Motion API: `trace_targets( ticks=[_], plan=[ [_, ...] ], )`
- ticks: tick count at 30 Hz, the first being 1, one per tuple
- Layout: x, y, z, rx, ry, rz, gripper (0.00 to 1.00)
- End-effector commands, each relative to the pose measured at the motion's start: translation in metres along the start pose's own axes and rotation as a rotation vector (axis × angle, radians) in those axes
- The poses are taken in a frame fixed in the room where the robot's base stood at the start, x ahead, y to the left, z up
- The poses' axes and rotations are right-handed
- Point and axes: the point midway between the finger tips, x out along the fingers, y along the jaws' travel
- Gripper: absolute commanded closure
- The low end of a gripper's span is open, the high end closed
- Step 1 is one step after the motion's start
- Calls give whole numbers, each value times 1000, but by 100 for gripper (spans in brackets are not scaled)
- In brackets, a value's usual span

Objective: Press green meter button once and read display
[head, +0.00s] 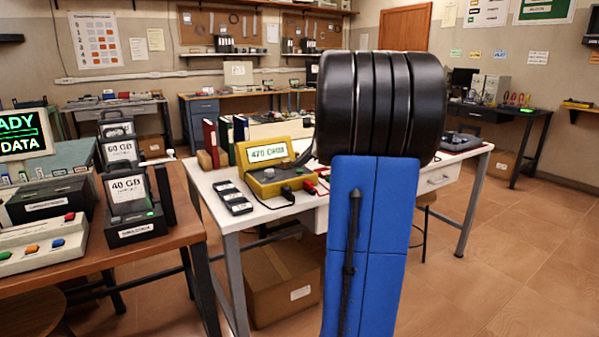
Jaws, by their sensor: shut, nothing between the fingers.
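A yellow meter (284,183) stands on the white table in the middle, left of my arm. Its raised green display (262,152) is lit and seems to read "470 OHMS". Its front panel is small here, and I cannot clearly make out a green button. Dark and red leads come off its right side. My blue arm link with a big black joint rises in front of the table, just right of the meter, and hides what is behind it. My gripper does not show.
The white table (222,188) also holds dark handheld devices (233,198) and upright binders (211,143). A brown table (176,237) at left carries drive docks and a button box. A cardboard box (272,285) sits under the white table. Floor at right is clear.

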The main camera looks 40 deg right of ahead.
Motion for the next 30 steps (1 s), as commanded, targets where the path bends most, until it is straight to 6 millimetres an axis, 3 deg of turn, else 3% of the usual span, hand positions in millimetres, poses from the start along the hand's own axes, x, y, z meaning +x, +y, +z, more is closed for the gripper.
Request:
trace_targets(
  ticks=[17, 30],
  plan=[
    [-7, -5, 5, -1, 0, -1, 100],
    [-30, -22, 22, -1, 0, -1, 100]
  ],
)
